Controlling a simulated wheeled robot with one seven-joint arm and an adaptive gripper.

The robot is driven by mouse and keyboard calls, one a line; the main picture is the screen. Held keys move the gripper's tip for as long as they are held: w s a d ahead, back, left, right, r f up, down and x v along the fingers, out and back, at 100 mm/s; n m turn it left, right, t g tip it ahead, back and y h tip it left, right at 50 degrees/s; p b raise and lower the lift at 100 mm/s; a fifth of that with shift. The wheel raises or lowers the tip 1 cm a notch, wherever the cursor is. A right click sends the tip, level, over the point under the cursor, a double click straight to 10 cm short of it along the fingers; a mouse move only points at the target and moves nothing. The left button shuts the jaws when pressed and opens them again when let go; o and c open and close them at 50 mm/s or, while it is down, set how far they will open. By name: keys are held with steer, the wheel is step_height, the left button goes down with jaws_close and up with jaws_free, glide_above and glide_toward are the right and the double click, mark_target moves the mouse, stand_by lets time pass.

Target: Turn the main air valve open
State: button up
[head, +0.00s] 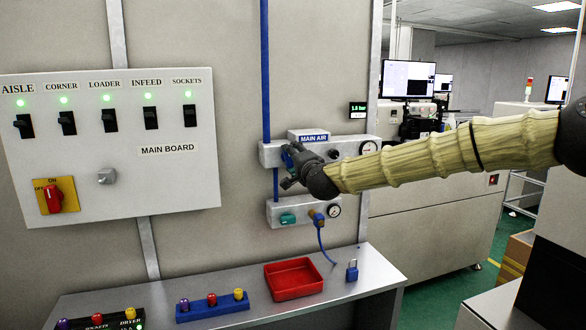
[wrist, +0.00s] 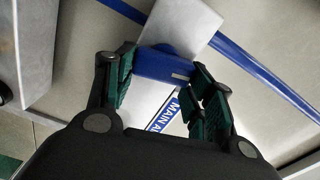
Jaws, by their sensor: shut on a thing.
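The MAIN AIR panel (head: 267,152) is a pale block on the wall with a blue-lettered label (head: 314,138). The label shows partly in the wrist view (wrist: 168,113). The valve's blue handle (head: 286,160) is mostly hidden behind my gripper (head: 288,168) in the head view. In the wrist view the blue handle (wrist: 160,65) lies between the green-padded fingers of my gripper (wrist: 163,80), which are shut on it. The handle's exact angle is hard to tell. A round gauge (head: 368,148) sits at the panel's right end.
A blue pipe (head: 265,70) runs down the wall. The bench (head: 372,287) below holds a red tray (head: 293,288) and a blue padlock (head: 352,271). The MAIN BOARD (head: 110,190) hangs left.

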steer(key=shift+f+m+b, duration=0.3)
steer(key=shift+m+b, duration=0.65)
steer(key=shift+m, duration=0.15)
steer(key=o, duration=1)
steer(key=shift+d+r, duration=0.1)
steer(key=v, duration=1.2)
